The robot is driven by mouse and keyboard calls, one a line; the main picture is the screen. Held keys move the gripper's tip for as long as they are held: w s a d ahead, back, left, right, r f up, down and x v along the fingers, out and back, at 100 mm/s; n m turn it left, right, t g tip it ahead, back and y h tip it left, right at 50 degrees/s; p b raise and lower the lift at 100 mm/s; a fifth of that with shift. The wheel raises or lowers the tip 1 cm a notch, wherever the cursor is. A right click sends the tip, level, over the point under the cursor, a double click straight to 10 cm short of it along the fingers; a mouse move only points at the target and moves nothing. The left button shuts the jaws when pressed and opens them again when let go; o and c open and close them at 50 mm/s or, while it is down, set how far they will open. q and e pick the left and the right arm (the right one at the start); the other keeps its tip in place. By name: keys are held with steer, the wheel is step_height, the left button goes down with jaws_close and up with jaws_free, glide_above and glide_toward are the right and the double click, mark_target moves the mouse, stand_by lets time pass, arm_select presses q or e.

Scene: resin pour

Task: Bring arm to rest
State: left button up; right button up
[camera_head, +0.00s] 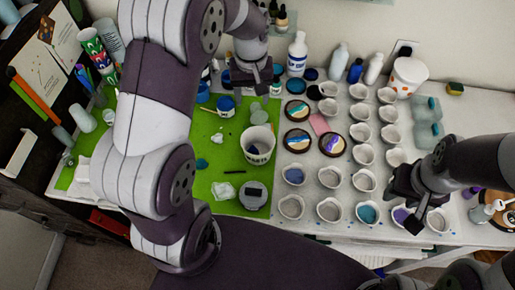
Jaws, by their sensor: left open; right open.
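My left arm comes in from the left and rises across the view. Its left gripper (252,82) is above the back of the green mat, near blue-lidded jars; its jaws are partly hidden by the arm and look empty. My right gripper (408,207) is over the front right of the table, above small white cups, one with purple content. It is open, and I see nothing held in it.
Rows of small cups (330,178) fill the table's middle. White bottles (298,53) stand at the back.

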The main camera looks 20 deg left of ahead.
arm_select(q)
steer(key=shift+r, duration=0.1)
stand_by(0.4)
steer(key=s+d+f+m+b, duration=0.1)
steer(key=s+f+m+b, duration=0.1)
steer(key=s+f+b, duration=0.2)
steer(key=s+d+f+m+t+b, duration=0.1)
steer(key=s+f+m+b, duration=0.2)
steer(key=s, duration=0.6)
steer(key=shift+f+b, duration=0.55)
steer(key=shift+f, duration=0.25)
steer(key=shift+s+d, duration=0.1)
steer(key=shift+s, duration=0.1)
